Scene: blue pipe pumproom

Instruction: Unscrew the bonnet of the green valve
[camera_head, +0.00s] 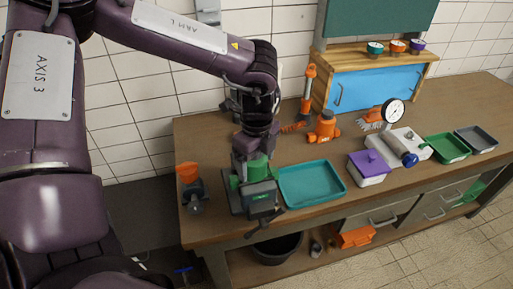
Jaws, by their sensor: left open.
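The green valve (258,167) is at the near left of the workbench, held at a dark grey and green vise (262,197). Only a green upper part of it shows; the rest is hidden by my gripper and the vise. My left gripper (249,158) points down from above, right at the green part, with its jaws open around or beside it. I cannot tell whether the fingers touch it. The bonnet cannot be told apart from the valve body at this size. My right gripper is not in view.
A teal tray (312,184) lies just right of the vise. A grey fitting with an orange top (188,174) stands to its left. A black bucket (277,250) is below.

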